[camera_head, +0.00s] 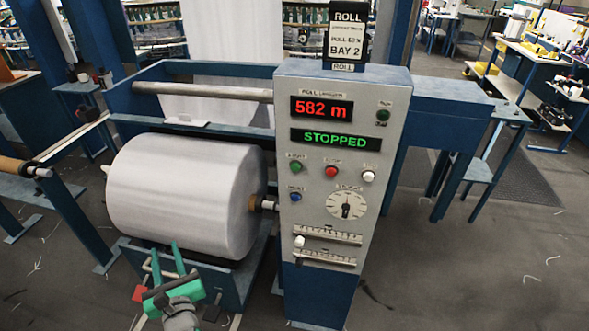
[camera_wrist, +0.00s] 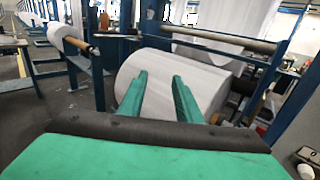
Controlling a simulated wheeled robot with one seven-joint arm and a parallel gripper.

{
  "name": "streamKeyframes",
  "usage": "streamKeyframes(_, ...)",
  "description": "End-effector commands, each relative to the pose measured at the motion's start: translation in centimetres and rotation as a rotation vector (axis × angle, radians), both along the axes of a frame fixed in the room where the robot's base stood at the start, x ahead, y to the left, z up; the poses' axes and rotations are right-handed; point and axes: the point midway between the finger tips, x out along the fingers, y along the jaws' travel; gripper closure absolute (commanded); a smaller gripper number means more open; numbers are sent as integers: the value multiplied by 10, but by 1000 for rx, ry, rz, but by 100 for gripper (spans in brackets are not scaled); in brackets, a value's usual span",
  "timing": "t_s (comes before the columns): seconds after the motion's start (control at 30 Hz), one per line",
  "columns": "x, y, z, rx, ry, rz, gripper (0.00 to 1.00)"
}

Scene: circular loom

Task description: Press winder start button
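The winder control panel (camera_head: 348,140) stands upright in the head view, with a red "582 m" display (camera_head: 322,109) and a green "STOPPED" display (camera_head: 336,139). The green start button (camera_head: 296,167) is at the left of a button row, beside a red button (camera_head: 331,171) and a white button (camera_head: 369,176). A blue button (camera_head: 295,196) is below it. My gripper (camera_head: 164,248) is low in front of the white roll, left of and below the panel, apart from the buttons. Its green fingers are apart and empty, also in the wrist view (camera_wrist: 159,78). I cannot make out the start button there.
The large white roll (camera_head: 185,190) sits in a blue frame (camera_head: 205,88) left of the panel. A round dial (camera_head: 346,204) and two slider slots are lower on the panel. A blue post and rail stand at the left. Open floor (camera_head: 450,270) lies to the right.

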Motion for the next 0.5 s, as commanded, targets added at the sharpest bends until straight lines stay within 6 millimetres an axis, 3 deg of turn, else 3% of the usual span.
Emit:
streamKeyframes(0.03, 0, 0, 0, 0, 0, 0, 78)
streamKeyframes(0.13, 0, 0, 0, 0, 0, 1, 100)
streamKeyframes(0.5, 0, 1, 0, 0, 0, 1, 100)
